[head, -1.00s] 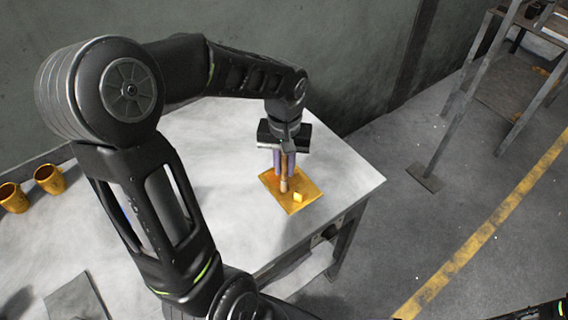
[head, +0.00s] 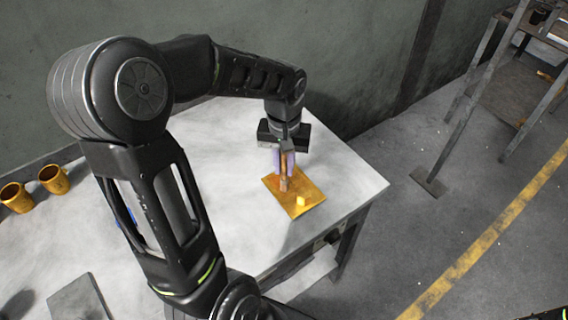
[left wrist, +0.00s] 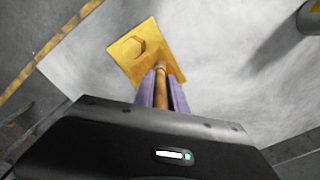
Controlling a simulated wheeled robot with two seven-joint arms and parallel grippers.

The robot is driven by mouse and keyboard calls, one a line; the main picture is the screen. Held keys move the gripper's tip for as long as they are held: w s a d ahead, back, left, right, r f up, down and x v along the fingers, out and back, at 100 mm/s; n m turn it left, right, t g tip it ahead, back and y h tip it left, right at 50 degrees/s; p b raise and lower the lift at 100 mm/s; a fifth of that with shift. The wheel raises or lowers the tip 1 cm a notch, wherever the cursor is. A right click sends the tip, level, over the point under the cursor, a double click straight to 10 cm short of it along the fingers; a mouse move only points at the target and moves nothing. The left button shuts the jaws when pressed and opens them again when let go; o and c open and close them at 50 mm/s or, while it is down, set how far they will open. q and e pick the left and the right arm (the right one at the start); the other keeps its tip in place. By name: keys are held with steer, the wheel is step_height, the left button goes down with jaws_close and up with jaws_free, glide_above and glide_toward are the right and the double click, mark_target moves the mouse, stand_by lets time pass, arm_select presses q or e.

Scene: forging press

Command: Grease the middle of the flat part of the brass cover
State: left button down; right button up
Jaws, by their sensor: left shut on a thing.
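The brass cover (head: 309,193) is a flat golden plate with a small raised knob, lying on the pale table. In the left wrist view the cover (left wrist: 145,65) shows its hexagonal knob left of the tool. My left gripper (head: 284,166) is above the cover, pointing down, with purple fingers shut on a brown-handled brush (head: 283,184). In the left wrist view the brush (left wrist: 161,85) runs from between the fingers to the flat part of the cover, beside the knob. Its tip appears at the plate; I cannot tell for certain whether it touches.
Two golden cups (head: 54,179) stand at the left side of the table (head: 215,140). A flat grey plate (head: 80,300) lies near the front left. A metal rack (head: 463,125) stands on the floor at right. The table's right edge is close to the cover.

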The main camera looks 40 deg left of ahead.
arm_select(q)
steer(key=shift+s+d+f, duration=0.1)
steer(key=shift+s+d, duration=0.2)
steer(key=shift+d, duration=0.55)
steer(key=shift+a, duration=0.1)
steer(key=shift+w+a, duration=0.3)
steer(key=shift+a, duration=0.55)
steer(key=shift+d, duration=0.15)
steer(key=shift+s+d+r, duration=0.2)
steer(key=shift+s+d, duration=0.05)
steer(key=shift+d, duration=0.5)
steer(key=shift+w+a+f, duration=0.1)
steer(key=shift+w+a, duration=0.05)
steer(key=shift+a, duration=0.3)
